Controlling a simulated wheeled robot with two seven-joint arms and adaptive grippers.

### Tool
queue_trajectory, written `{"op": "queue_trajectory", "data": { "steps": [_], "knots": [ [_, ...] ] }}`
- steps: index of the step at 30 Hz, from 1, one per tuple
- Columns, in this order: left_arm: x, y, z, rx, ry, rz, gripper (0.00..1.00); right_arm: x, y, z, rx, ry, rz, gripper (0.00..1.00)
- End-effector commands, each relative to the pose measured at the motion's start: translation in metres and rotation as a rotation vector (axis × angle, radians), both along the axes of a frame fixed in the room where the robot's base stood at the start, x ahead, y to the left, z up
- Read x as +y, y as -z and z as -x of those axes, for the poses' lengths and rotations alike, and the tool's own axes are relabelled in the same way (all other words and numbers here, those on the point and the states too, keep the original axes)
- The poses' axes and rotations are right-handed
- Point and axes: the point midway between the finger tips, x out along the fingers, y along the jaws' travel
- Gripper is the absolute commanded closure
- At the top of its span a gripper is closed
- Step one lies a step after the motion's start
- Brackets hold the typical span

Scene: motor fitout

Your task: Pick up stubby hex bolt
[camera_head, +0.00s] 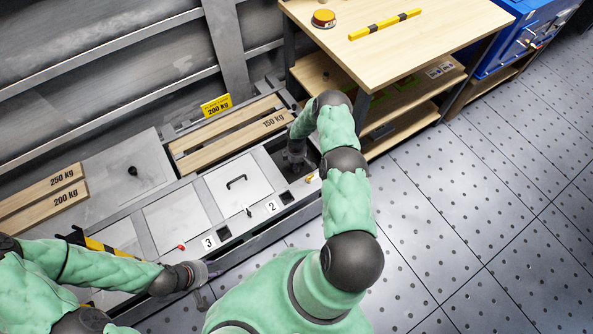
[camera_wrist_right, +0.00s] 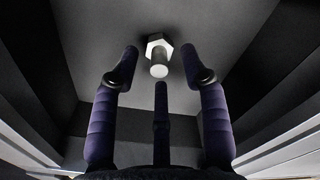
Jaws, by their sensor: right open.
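The stubby hex bolt (camera_wrist_right: 158,58) shows in the right wrist view, pale grey, with its hex head on the grey floor of a compartment and its short round shank toward the camera. My right gripper (camera_wrist_right: 160,72) is open, its dark fingers spread around the bolt with gaps between. In the head view my right gripper (camera_head: 294,166) reaches down into an open compartment of the long grey bench, and the bolt is hidden there. My left gripper (camera_head: 208,271) hangs at the bench's front edge at lower left; whether its fingers are open or shut is unclear.
Dark compartment walls (camera_wrist_right: 62,60) stand close on both sides of my right gripper. Flat lids (camera_head: 238,182) and number plates lie left of it on the bench. Wooden slats (camera_head: 228,130) lie behind. A wooden table (camera_head: 425,30) stands at upper right. Open floor lies right.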

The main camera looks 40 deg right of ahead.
Motion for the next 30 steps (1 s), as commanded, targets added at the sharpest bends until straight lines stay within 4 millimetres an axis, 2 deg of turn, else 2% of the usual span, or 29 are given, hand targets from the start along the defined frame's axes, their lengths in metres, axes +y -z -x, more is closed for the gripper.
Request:
{"op": "queue_trajectory", "data": {
  "steps": [1,3,10,11,15,16,26,30],
  "knots": [
    [0.000,0.007,0.000,0.000,0.000,0.000,0.60,0.000,0.012,0.000,0.000,0.001,0.000,0.55],
    [0.000,0.010,0.000,0.000,0.000,0.000,0.60,-0.001,0.017,0.000,-0.001,0.001,0.001,0.55],
    [0.000,0.009,0.000,0.000,0.000,0.000,0.60,-0.001,0.017,-0.001,-0.002,0.000,0.001,0.55],
    [0.000,0.009,0.000,0.000,0.000,0.000,0.60,-0.001,0.017,-0.001,-0.001,0.000,0.002,0.58],
    [0.000,0.009,0.000,0.000,0.000,0.000,0.60,-0.001,0.017,-0.001,-0.001,0.000,0.002,0.97],
    [0.000,0.009,0.000,0.000,0.000,0.000,0.60,-0.001,0.017,-0.001,-0.001,0.000,0.002,1.00],
    [0.000,0.009,0.000,0.000,0.000,0.000,0.60,-0.001,0.017,-0.001,-0.001,0.000,0.002,1.00],
    [0.000,0.002,0.000,0.000,0.000,0.000,0.60,-0.001,0.005,-0.001,-0.003,0.000,0.002,1.00]
  ]
}}
